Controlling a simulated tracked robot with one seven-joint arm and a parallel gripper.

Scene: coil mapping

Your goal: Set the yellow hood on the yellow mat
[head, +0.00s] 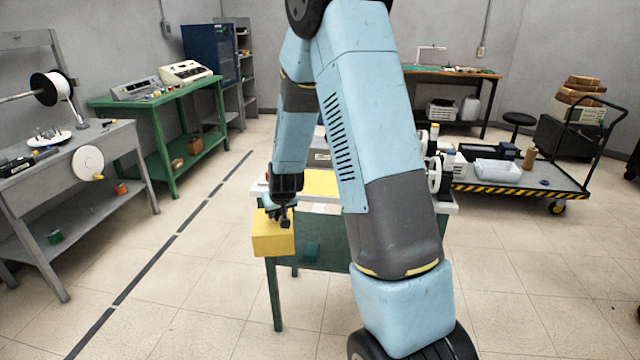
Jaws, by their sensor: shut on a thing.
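The yellow hood (272,240) is a plain box-shaped cover. My gripper (284,222) points down and is shut on the top of the hood, partly hiding it. The hood hangs roughly level at the left front corner of a green-legged table, hiding that corner from view. The yellow mat (320,184) lies on the white top of this table, behind and to the right of the hood. My arm covers the right part of the mat. The hood is apart from the mat in the picture.
A grey bench (118,133) with reels stands at the left, and a green bench (150,100) with instruments is behind it. A white machine (440,170) is on the table's right side. A flat cart (520,184) is at the right. The floor at front left is clear.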

